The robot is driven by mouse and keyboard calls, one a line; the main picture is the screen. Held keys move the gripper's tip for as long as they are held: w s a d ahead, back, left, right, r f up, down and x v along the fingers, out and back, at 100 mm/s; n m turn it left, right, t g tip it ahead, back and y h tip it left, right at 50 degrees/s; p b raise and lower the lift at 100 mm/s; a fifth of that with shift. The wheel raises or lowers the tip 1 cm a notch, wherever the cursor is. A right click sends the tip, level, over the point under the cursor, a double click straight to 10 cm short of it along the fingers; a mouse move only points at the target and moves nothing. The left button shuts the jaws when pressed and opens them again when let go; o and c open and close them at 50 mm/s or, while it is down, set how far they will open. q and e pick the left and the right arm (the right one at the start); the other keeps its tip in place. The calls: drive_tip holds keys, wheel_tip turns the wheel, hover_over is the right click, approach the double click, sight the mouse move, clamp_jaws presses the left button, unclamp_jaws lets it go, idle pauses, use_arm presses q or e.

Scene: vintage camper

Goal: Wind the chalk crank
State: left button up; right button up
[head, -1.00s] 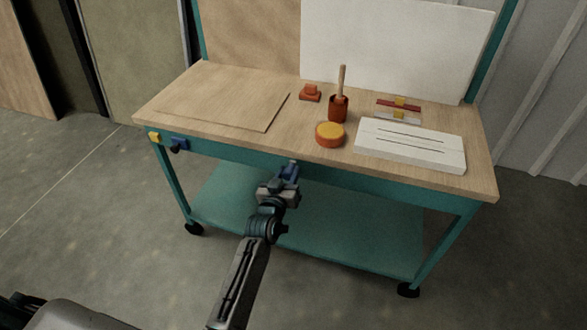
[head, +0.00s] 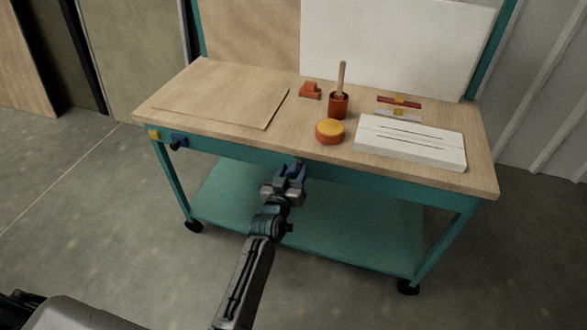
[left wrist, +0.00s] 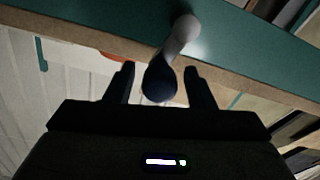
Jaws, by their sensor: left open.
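The chalk crank (left wrist: 182,35) shows in the left wrist view as a pale grey-white arm on the teal front of the bench, ending in a dark knob (left wrist: 160,86). The knob lies between the two fingers of my left gripper (head: 291,172), with a gap showing on either side. My left gripper is open. In the head view it is at the teal front rail, below the orange-yellow round tub, and hides most of the crank. My right gripper is not in view.
The wooden bench top (head: 225,80) holds a thin board, a round tub (head: 330,131), a brush in a red cup (head: 338,105) and a white slotted block (head: 410,143). A teal shelf (head: 350,235) lies below.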

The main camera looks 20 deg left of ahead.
use_arm(q)
drive_tip(key=shift+s, duration=0.1)
drive_tip(key=shift+s+f, duration=0.1)
drive_tip(key=shift+s, duration=0.55)
drive_tip(key=shift+s+a+b, duration=0.1)
drive_tip(key=shift+s+b, duration=0.5)
drive_tip(key=shift+s, duration=1.15)
